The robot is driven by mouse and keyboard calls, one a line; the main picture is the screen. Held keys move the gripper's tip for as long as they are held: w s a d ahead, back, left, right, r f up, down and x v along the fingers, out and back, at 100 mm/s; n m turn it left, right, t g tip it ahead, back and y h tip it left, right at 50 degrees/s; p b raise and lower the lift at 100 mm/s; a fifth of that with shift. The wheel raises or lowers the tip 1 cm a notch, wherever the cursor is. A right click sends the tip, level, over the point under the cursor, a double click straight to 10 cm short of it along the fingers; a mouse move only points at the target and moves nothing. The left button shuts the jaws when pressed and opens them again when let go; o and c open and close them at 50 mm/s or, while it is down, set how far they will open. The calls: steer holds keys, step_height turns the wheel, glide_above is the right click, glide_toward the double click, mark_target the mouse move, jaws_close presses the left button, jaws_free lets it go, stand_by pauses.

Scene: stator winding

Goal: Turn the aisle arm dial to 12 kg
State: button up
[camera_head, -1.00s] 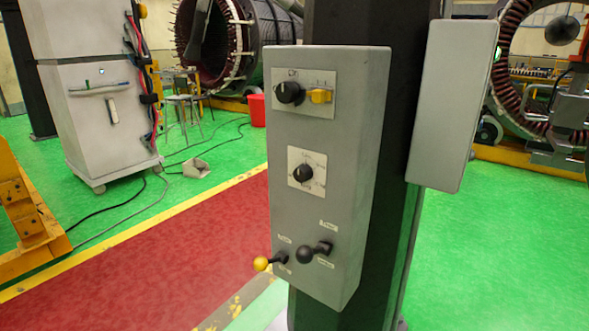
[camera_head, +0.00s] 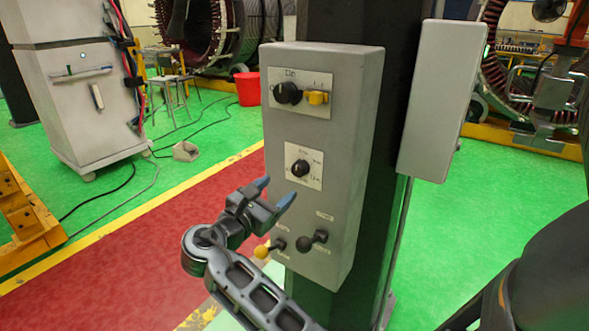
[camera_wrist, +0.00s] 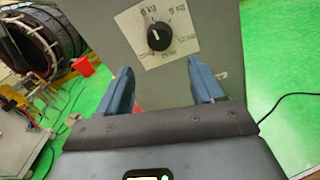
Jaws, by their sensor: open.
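The kilogram dial (camera_head: 300,168) is a black round knob on a white square plate, midway down a grey control box (camera_head: 330,230). In the wrist view the dial (camera_wrist: 158,37) is just ahead of and between my fingers. Its white mark points up and slightly left, near the "6 kg" label; "9 kg" is to the upper right. The label farther right is too blurred to read surely. My gripper (camera_head: 275,192) is open and empty, below and left of the dial, apart from it. Its blue fingers (camera_wrist: 163,82) show in the wrist view.
Above the dial are a black knob (camera_head: 288,93) and a yellow switch (camera_head: 317,98). Below are a yellow-tipped lever (camera_head: 268,248) and a black lever (camera_head: 312,240), close to my gripper. A second grey box (camera_head: 437,100) hangs on the dark column to the right.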

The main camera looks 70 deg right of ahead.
mark_target(297, 171)
steer(key=shift+g, duration=0.5)
steer(key=shift+r+p+x, duration=0.2)
steer(key=shift+x, duration=1.15)
steer(key=shift+r+p+x, duration=0.2)
steer(key=shift+x, duration=1.2)
steer(key=shift+r+p+x, duration=0.15)
steer(key=shift+p+x, duration=0.05)
steer(key=shift+x, duration=1.15)
steer(key=shift+c, duration=0.5)
steer(key=c, duration=1)
steer(key=shift+o, duration=0.2)
steer(key=shift+m, duration=0.3)
